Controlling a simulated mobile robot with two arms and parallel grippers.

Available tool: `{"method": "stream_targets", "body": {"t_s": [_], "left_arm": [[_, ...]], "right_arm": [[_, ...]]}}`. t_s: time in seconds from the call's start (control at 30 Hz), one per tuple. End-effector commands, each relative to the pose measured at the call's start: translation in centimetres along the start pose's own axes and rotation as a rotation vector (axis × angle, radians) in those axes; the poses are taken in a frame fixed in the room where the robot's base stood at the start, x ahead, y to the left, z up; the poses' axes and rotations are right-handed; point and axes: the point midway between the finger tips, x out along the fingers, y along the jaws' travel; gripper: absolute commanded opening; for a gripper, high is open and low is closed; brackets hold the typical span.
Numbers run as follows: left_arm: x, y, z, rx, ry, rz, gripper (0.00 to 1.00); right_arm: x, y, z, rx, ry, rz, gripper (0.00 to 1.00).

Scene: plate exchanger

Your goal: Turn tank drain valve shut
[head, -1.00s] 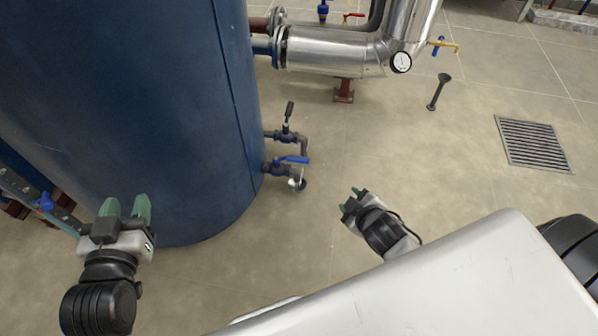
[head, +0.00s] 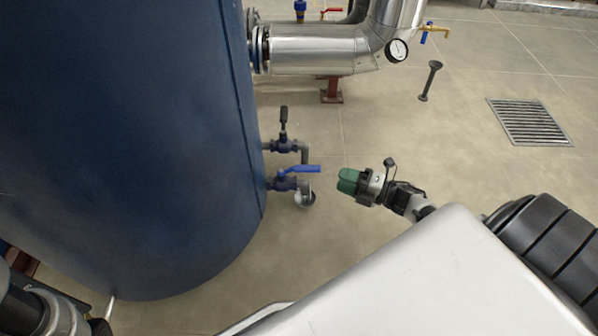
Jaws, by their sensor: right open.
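The large blue tank (head: 130,150) fills the left side. Two small valves stick out low on its right side. The lower valve (head: 285,184) has a blue lever (head: 304,169) pointing right, roughly along its pipe, and a grey downturned outlet (head: 305,197). The upper valve (head: 284,145) has a black handle (head: 283,118) standing up. No label shows which is the drain valve. My right gripper (head: 348,181), with green fingers, is open and empty, just right of the blue lever and apart from it in the picture. Only part of my left arm shows at the lower left; its fingers are out of view.
A silver insulated pipe (head: 310,50) with a round gauge (head: 396,50) runs behind, on a red-brown support (head: 331,90). A yellow tap (head: 434,29), a dark floor post (head: 430,80) and a floor grate (head: 530,122) are further right. The floor between is clear.

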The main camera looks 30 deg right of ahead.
Motion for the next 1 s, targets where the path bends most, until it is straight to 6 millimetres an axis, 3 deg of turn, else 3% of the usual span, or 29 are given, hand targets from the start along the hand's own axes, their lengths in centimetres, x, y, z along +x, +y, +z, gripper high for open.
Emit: {"method": "stream_targets", "body": {"t_s": [0.6,1.0], "left_arm": [[-3.4,0.8,-1.6,0.002,0.012,0.005,0.43],[-3.6,0.9,-1.7,0.002,0.013,0.005,0.43]], "right_arm": [[9.6,-0.1,0.0,0.000,0.001,0.003,0.44],[10.7,0.1,0.0,0.002,-0.001,0.001,0.44]]}}
